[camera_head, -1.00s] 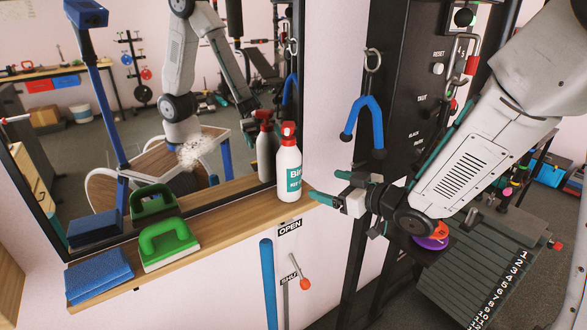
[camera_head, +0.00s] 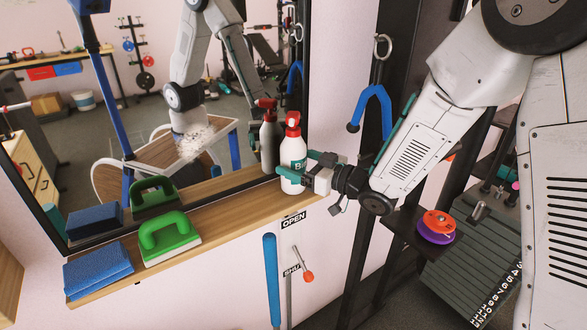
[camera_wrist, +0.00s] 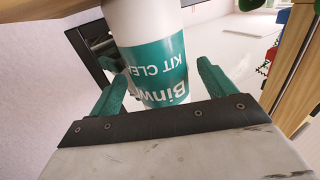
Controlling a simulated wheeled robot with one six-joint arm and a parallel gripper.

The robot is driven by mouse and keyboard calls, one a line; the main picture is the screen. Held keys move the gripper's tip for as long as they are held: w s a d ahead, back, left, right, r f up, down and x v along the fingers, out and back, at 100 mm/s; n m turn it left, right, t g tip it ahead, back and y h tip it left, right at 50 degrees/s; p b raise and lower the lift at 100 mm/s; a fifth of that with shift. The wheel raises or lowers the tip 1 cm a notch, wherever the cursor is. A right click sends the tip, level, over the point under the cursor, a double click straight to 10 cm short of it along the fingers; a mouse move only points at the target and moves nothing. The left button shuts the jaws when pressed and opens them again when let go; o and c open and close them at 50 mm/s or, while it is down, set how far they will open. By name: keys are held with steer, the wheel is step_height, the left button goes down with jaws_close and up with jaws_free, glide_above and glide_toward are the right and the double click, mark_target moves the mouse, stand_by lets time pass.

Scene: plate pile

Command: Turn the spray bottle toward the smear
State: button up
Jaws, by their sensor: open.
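The spray bottle (camera_head: 293,149) is white with a red head and a teal label, standing upright at the right end of the wooden shelf (camera_head: 215,197). Its label and white body (camera_wrist: 155,70) fill the middle of the wrist view. My gripper (camera_head: 298,172) is open at the bottle's lower half, with one green finger on each side of it. In the wrist view the fingers (camera_wrist: 160,84) flank the label; whether they touch it I cannot tell. The smear (camera_head: 196,140) is a whitish speckled patch on the mirror, left of the bottle.
The mirror (camera_head: 75,155) stands behind the shelf and reflects my arm, the bottle and the room. A green-handled block (camera_head: 168,237) and blue sponge (camera_head: 98,270) lie on the shelf's left part. A blue hook (camera_head: 375,110) hangs right of the bottle. Bare shelf lies between block and bottle.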

steer(key=c, duration=1.6)
steer(key=shift+c, duration=0.3)
steer(key=shift+r, duration=0.1)
